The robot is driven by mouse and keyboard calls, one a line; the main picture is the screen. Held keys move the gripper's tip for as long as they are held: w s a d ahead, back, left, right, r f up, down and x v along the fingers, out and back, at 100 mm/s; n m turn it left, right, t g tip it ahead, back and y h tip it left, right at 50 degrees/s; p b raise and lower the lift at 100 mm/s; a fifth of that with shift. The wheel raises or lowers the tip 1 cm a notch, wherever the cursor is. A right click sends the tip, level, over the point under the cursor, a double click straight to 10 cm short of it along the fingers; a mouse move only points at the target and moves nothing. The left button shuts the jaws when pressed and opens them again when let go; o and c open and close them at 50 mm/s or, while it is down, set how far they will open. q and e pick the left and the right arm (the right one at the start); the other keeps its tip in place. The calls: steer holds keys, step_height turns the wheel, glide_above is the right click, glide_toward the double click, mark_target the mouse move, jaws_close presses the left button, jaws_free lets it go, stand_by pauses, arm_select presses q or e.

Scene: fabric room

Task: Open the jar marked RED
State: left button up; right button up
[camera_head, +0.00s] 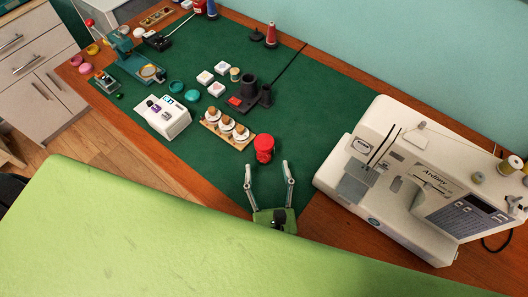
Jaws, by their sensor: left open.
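A red jar (264,148) stands on the green mat (300,110), near the middle of the camera_head view. Its top and body both look red; no marking is readable at this size. My left gripper (266,167) is open and empty, with its two fingers spread and pointing at the red jar. The fingertips are just on the near side of the jar, and the jar is not gripped. My right gripper is not in view.
A wooden rack (245,146) with small white pots stands just left of the red jar. A white sewing machine (395,175) fills the right. The mat right of the jar is clear.

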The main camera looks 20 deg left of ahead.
mark_target(265, 157)
arm_select(q)
steer(key=shift+r+x, duration=0.25)
steer(key=shift+x, duration=0.95)
steer(key=p+x, duration=0.1)
steer(key=x, duration=0.3)
steer(key=shift+w+a, duration=0.1)
steer(key=shift+w+a+f, duration=0.1)
steer(key=shift+w+a, duration=0.05)
steer(key=shift+w, duration=0.3)
steer(key=c, duration=1.5)
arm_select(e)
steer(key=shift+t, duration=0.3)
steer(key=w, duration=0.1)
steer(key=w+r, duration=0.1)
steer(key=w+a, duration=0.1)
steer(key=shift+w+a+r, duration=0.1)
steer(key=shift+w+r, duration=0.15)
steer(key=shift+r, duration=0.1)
